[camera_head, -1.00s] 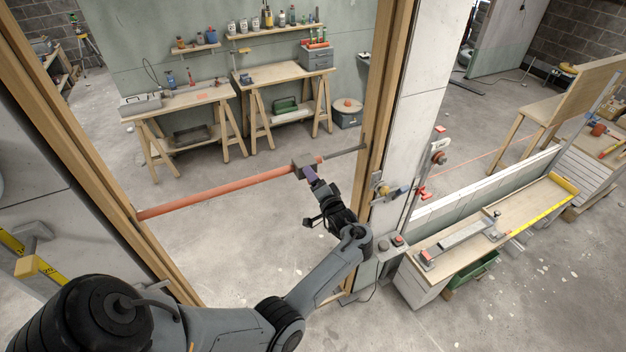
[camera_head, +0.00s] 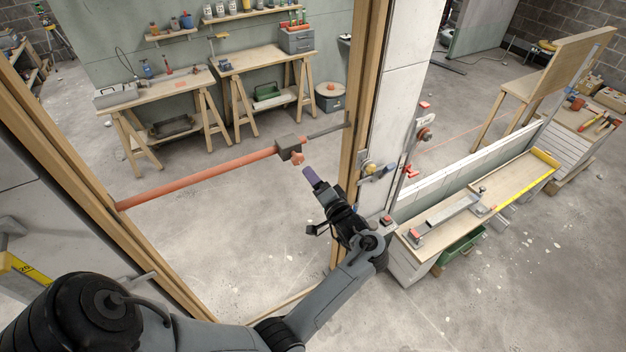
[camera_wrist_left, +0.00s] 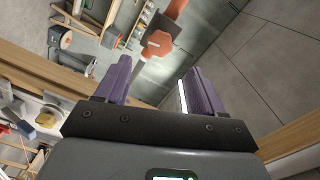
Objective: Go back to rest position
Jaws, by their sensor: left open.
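My left gripper (camera_head: 309,177) is in the middle of the head view, its purple fingers just below and right of the red bar's dark clamp block (camera_head: 289,147). A small gap shows between the fingertips and the block's orange knob (camera_head: 298,159). In the left wrist view the two purple fingers (camera_wrist_left: 160,82) stand apart with nothing between them. Beyond them the orange part and grey block (camera_wrist_left: 158,42) show. The red bar (camera_head: 200,187) spans the wooden door frame, with a grey rod (camera_head: 328,131) at its right end. My right gripper is not in view.
Wooden frame posts (camera_head: 366,80) stand on both sides of the opening. Two trestle tables (camera_head: 262,55) stand behind the frame. Open floor lies between them and the frame.

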